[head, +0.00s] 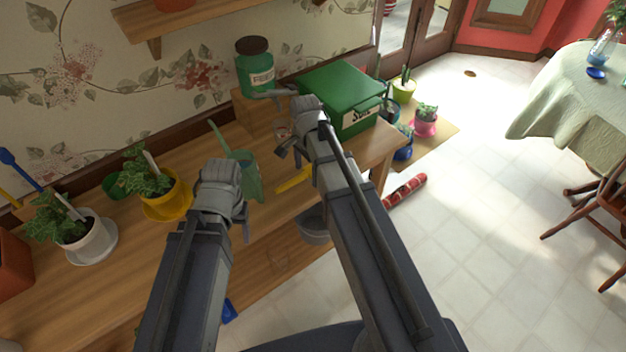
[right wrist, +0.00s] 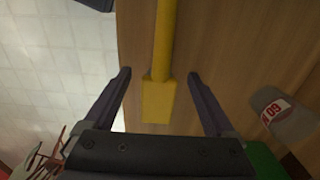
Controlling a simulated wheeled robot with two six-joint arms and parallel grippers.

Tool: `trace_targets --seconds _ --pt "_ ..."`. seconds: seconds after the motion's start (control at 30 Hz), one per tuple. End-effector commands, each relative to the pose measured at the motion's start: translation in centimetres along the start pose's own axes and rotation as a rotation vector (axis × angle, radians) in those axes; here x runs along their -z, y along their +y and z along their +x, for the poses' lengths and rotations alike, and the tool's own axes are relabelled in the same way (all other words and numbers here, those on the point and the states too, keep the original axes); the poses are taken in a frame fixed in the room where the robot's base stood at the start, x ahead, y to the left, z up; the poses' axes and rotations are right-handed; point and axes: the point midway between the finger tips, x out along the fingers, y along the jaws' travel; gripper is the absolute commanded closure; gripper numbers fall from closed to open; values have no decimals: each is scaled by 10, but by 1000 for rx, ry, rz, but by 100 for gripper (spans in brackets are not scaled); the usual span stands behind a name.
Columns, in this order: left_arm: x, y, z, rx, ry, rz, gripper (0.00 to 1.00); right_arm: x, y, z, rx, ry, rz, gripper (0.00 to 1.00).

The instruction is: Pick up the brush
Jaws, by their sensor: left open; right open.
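A yellow tool (head: 293,180), which may be the brush, lies on the wooden workbench. Its bristles cannot be made out. In the right wrist view its yellow handle (right wrist: 160,100) has a wide block end and lies between the spread fingers, with a gap on both sides. My right gripper (head: 288,151) is open and empty, above the bench beside the tool; it also shows in the right wrist view (right wrist: 159,75). My left gripper (head: 245,226) is open near the bench's front edge, its fingers partly hidden by its wrist.
A green box (head: 335,90) and a green jar (head: 254,68) stand behind the right gripper. A green watering can (head: 246,178) stands between the arms. Potted plants in a yellow pot (head: 168,196) and a white pot (head: 88,234) stand left. A labelled grey cup (right wrist: 285,115) is nearby.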

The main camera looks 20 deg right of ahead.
Motion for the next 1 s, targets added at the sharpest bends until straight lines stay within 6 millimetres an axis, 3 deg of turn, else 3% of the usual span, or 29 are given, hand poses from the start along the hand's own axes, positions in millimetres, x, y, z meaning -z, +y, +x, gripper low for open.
trace_targets --seconds 0.03,0.33,1.0 --pt "0 1 9 0 0 0 35 0 0 9 0 0 0 10" --pt "0 1 8 0 0 0 35 0 0 8 0 0 0 11" --pt "0 1 8 0 0 0 35 0 0 8 0 0 0 86"
